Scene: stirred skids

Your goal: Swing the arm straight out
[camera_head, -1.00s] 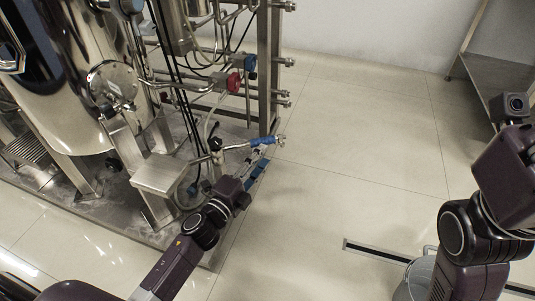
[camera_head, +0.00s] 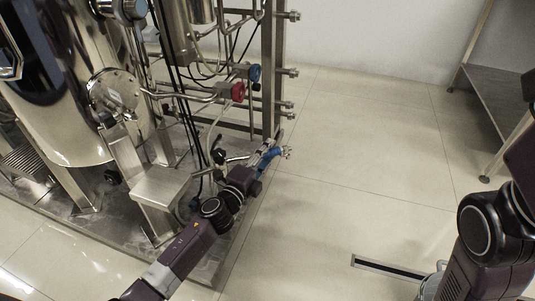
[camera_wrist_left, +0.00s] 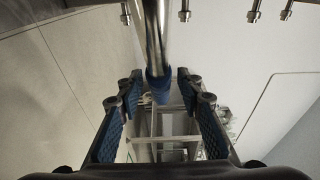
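A steel arm (camera_head: 238,158) with a blue sleeve reaches out from the lower front of the skid at the frame's corner post. In the left wrist view its steel tube (camera_wrist_left: 155,35) comes down from the top, and its blue sleeve (camera_wrist_left: 159,88) lies between the blue-padded fingers. My left gripper (camera_head: 268,161) is at the sleeve and partly covers it. In the left wrist view the left gripper (camera_wrist_left: 158,80) is open around the sleeve, with a gap on each side.
A red knob (camera_head: 238,92) and a blue knob (camera_head: 254,73) stick out above the arm. The skid's upright post (camera_head: 272,70) stands close behind. A steel table (camera_head: 495,95) is at the right. The floor (camera_head: 350,160) between is clear, with a drain slot (camera_head: 385,268).

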